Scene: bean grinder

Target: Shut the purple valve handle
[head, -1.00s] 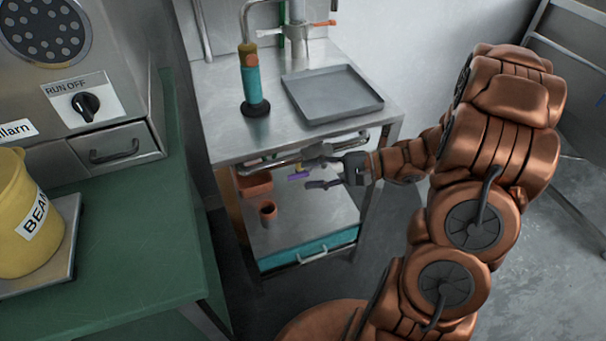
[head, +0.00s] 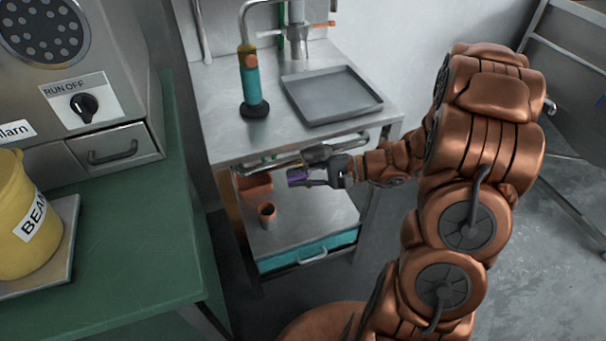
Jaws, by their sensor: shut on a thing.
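The purple valve handle (head: 297,176) shows as a small purple piece below the steel pipe (head: 272,163) under the front edge of the metal table. My gripper (head: 307,171) reaches in from the right and is shut on the purple handle, with one dark finger above it and one below. The fingers hide part of the handle, and its exact angle is hard to tell at this size.
The metal table (head: 225,135) holds a grey tray (head: 332,95) and a teal-handled tool (head: 252,85). The lower shelf (head: 315,215) bears a small brown cup (head: 267,212) and a reddish-brown block (head: 254,187). A green table (head: 120,230) stands at left.

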